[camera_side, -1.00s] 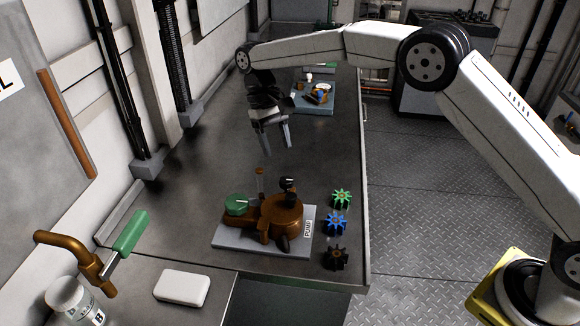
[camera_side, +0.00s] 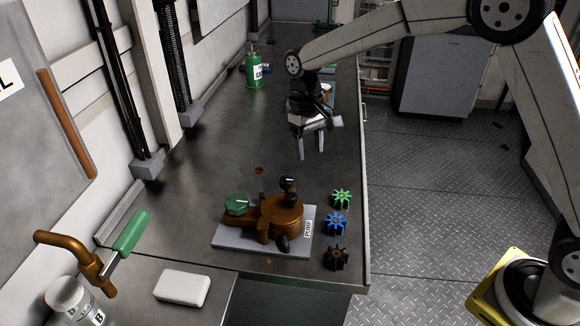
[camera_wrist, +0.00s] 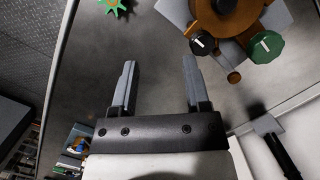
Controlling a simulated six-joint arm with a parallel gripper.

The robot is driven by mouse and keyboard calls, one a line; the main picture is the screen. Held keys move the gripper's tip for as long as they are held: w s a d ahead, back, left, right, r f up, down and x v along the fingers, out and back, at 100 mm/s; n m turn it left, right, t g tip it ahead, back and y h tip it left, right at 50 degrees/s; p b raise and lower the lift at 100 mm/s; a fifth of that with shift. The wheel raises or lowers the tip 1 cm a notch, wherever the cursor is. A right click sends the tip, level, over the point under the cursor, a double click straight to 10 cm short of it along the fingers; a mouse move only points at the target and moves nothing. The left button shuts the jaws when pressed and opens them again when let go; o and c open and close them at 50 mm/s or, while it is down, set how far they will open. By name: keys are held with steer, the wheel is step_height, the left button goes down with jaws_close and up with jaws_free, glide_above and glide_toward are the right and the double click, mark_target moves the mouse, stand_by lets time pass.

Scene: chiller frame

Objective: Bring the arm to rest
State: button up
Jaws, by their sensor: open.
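My gripper (camera_side: 311,157) hangs above the grey bench top (camera_side: 210,165), with its fingers pointing down. Its two fingers are apart, and nothing is between them in the wrist view (camera_wrist: 158,75). The brown pump (camera_side: 284,213) on its grey labelled plate stands nearer the side camera than my gripper, and apart from it. The pump has a green knob (camera_side: 237,205) and a black knob on top. In the wrist view the pump (camera_wrist: 228,18) is at the top right, beyond the fingertips.
Green (camera_side: 342,198), blue (camera_side: 336,222) and dark brown (camera_side: 336,257) gears lie in a row right of the pump. A green bottle (camera_side: 254,68) stands at the back. A white block (camera_side: 182,288) and a lidded jar (camera_side: 72,299) are at the front left.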

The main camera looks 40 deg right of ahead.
steer(key=s+d+f+t, duration=0.2)
steer(key=s+d, duration=0.2)
steer(key=s, duration=0.5)
steer(key=s+d+f+t, duration=0.2)
steer(key=s+d, duration=0.2)
steer(key=s, duration=0.6)
steer(key=shift+t, duration=0.4)
steer(key=shift+d, duration=0.1)
